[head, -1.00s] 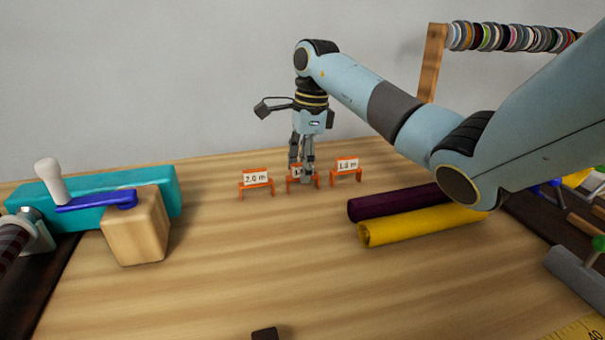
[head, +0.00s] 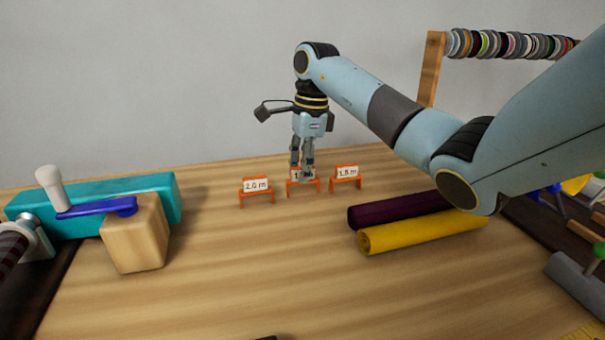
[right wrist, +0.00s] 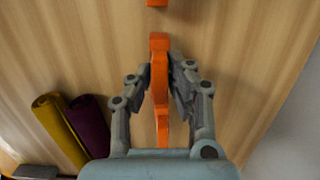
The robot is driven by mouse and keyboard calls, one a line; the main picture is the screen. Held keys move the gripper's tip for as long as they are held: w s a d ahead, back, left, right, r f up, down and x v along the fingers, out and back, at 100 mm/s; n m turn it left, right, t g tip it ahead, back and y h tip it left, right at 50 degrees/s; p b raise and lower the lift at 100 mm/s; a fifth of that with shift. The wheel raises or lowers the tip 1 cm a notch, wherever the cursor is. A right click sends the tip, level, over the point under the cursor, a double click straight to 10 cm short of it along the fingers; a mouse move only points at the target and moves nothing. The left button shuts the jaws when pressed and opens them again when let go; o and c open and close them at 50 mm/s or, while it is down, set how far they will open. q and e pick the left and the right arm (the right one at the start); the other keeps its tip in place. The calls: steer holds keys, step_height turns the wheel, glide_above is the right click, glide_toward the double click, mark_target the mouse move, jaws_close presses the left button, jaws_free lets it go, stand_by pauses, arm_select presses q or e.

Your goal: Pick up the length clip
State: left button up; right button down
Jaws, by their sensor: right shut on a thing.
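Three orange length clips with white labels stand in a row at the back of the wooden table in the head view. The left clip (head: 256,190) reads 2.0 m and the right clip (head: 346,177) reads 1.8 m. The middle clip (head: 303,188) has its label mostly hidden by my right gripper (head: 303,176). The right gripper points down and is shut on this middle clip. In the right wrist view the orange clip (right wrist: 160,85) lies between the two fingers of the gripper (right wrist: 170,92). I cannot tell whether it is clear of the table.
A purple roll (head: 393,209) and a yellow roll (head: 420,230) lie right of the clips. A wooden block (head: 135,240) with a blue lever and a teal bar (head: 158,187) are at left. Spools (head: 510,43) hang at back right. The middle of the table is clear.

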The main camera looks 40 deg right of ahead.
steer(key=r, duration=0.2)
steer(key=s+r, duration=0.1)
steer(key=r, duration=0.1)
steer(key=shift+a, duration=0.1)
steer(key=s+a+r, duration=0.2)
steer(key=s+r, duration=0.4)
steer(key=s, duration=0.4)
steer(key=shift+s+a+p, duration=0.15)
steer(key=shift+a+p, duration=0.2)
steer(key=shift+p, duration=0.1)
steer(key=shift+r, duration=0.1)
